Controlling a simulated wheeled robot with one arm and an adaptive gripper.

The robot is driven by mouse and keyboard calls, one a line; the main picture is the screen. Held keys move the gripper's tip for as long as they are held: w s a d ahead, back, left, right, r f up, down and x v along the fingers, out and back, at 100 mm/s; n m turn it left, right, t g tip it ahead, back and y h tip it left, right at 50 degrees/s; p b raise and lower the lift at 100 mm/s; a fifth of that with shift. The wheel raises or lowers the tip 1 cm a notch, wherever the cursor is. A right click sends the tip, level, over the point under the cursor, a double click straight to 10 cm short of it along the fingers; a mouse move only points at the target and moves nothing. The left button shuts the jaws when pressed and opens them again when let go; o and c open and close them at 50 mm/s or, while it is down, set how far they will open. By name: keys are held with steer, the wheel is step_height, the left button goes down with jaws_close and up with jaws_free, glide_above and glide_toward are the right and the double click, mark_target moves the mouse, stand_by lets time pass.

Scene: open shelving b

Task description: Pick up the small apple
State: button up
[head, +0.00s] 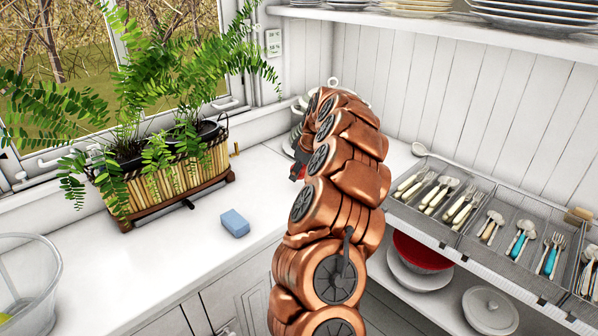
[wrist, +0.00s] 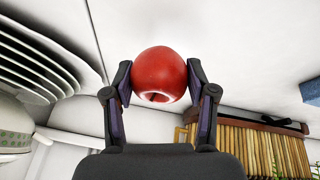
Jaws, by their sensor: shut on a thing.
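The small apple (wrist: 160,75) is red and round, with a hollow in its near side. In the wrist view it sits between the two fingers of my gripper (wrist: 160,85), which touch it on the left and right. My gripper is shut on it. In the head view my copper-coloured arm hides most of the gripper. Only a bit of red (head: 297,172) shows at the left of the arm, near the back corner of the counter. Whether the apple touches the counter cannot be told.
A fern planter (head: 165,185) stands left on the white counter (head: 180,260), with a blue sponge (head: 235,223) in front. Cutlery trays (head: 455,205) lie right. Stacked plates (wrist: 35,65) stand close left in the wrist view. A glass bowl (head: 30,280) is at the left edge.

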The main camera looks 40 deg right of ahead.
steer(key=shift+s+a+r, duration=0.2)
steer(key=shift+s+a, duration=0.2)
steer(key=shift+s, duration=0.35)
steer(key=shift+s+a+r+b, duration=0.35)
steer(key=shift+s+a+b, duration=0.35)
steer(key=shift+s+a, duration=1.65)
steer(key=shift+s+a+r+b, duration=0.3)
steer(key=shift+s+a+b, duration=0.65)
steer(key=shift+s, duration=2.45)
steer(key=w+a+r+p, duration=0.2)
steer(key=w+a+r, duration=0.2)
steer(key=a, duration=1.8)
steer(key=w+a+r+p, duration=0.2)
steer(key=w+a+r, duration=0.3)
steer(key=a, duration=1.8)
steer(key=w+a+r+p, duration=0.2)
steer(key=w+a+r, duration=0.3)
steer(key=a, duration=1.7)
steer(key=w, duration=0.3)
steer(key=shift+w+a+r, duration=0.15)
steer(key=shift+a+r, duration=0.1)
steer(key=shift+a, duration=0.05)
steer(key=shift+f, duration=0.15)
